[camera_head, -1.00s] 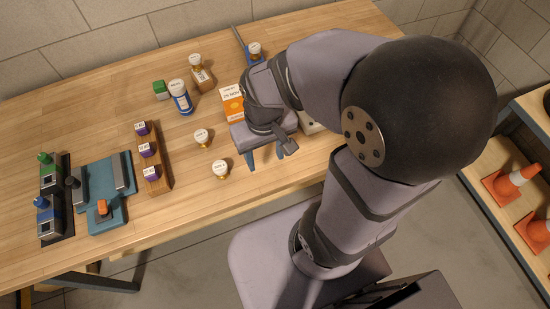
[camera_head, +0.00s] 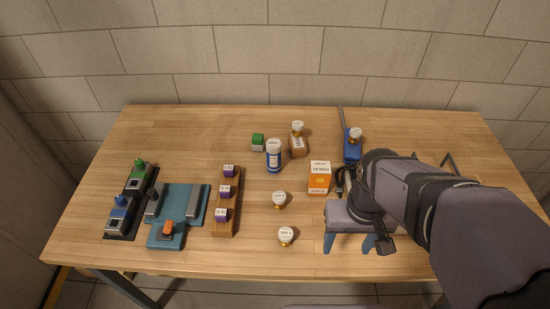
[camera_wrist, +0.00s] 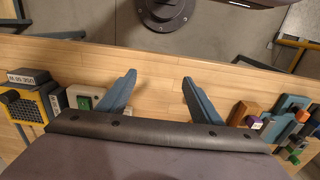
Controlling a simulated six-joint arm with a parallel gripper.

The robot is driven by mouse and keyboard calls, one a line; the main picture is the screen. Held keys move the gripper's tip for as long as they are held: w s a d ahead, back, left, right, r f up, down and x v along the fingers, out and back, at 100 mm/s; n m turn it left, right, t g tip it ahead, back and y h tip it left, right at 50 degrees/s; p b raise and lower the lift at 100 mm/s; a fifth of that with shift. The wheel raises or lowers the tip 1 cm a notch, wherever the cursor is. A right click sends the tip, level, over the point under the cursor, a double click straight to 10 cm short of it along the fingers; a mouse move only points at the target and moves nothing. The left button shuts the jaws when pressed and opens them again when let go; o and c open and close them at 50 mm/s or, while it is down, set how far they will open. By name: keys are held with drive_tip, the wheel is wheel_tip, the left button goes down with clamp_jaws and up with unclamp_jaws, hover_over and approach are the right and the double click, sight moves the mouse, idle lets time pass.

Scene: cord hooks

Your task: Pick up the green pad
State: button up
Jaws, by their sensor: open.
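A small green block (camera_head: 258,142) with a pale lower part sits at the back middle of the table, left of a blue-and-white canister. A green knob (camera_head: 138,163) tops a small device at the far left. In the wrist view, a green patch (camera_wrist: 84,102) shows on a pale box near the left finger. I cannot tell for sure which of these is the pad. My gripper (camera_head: 348,243) is over the front right of the table, open and empty, away from the green block. Its two blue fingers are spread in the wrist view (camera_wrist: 159,78), with bare wood between them.
The blue-and-white canister (camera_head: 274,156) and an orange-and-white box (camera_head: 319,178) stand mid-table. A wooden rack (camera_head: 227,205) holds purple labelled pieces. Brass-based white knobs (camera_head: 279,199) stand nearby. A teal fixture (camera_head: 180,214) lies left. A yellow device (camera_wrist: 31,103) shows in the wrist view. The back left is clear.

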drive_tip(key=w+d+f+n+h+b, duration=0.3)
drive_tip(key=d+n+h+b, duration=0.1)
drive_tip(key=d+n+h, duration=0.3)
drive_tip(key=w+n+t+h+b, duration=0.1)
drive_tip(key=w+n+t+b, duration=0.15)
drive_tip(key=w+n, duration=0.25)
wheel_tip(320, 180, up, 3)
drive_tip(key=n+t+y+b, duration=0.5)
drive_tip(key=n+t+b, duration=0.3)
drive_tip(key=n+t, duration=1.05)
hover_over(272, 158)
drive_tip(key=s+a, duration=0.2)
drive_tip(key=s, duration=0.4)
drive_tip(key=n+g, duration=0.3)
drive_tip(key=n, duration=0.1)
drive_tip(key=f, duration=0.6)
drive_tip(key=d+f, duration=0.1)
drive_tip(key=f, duration=0.2)
drive_tip(key=shift+w+f+p, duration=0.1)
drive_tip(key=shift+f+p, duration=0.05)
drive_tip(key=shift+p, duration=0.15)
drive_tip(key=shift+w+d+p, duration=0.15)
drive_tip(key=shift+w+p, duration=0.2)
drive_tip(key=shift+w, duration=0.8)
drive_tip(key=shift+w+d+p, duration=0.2)
drive_tip(key=shift+w+p, duration=0.1)
drive_tip(key=shift+w, duration=0.8)
drive_tip(key=shift+w+d+p, duration=0.15)
drive_tip(key=shift+w+p, duration=0.2)
drive_tip(key=shift+w, duration=0.8)
